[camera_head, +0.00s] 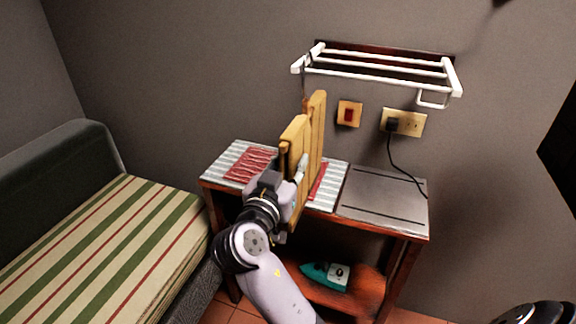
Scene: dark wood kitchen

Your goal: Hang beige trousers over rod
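The beige trousers (316,125) are a stiff, yellow-tan folded piece standing upright above the small table, with two flat panels side by side. My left gripper (299,170) comes up from the bottom middle and appears shut on the lower part of the trousers. Its fingers are partly hidden by the cloth and the wrist. The white rod rack (375,75) is fixed to the wall, above and to the right of the trousers. The trousers are apart from the rods. My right gripper is not in view; only a dark part of my arm shows at the bottom right.
The wooden table (409,229) bears a striped ironing cloth (219,165) and a grey plate (385,190). A teal iron (325,275) is on its lower shelf. A cord hangs from the wall socket (404,122). A striped bed (100,245) stands left.

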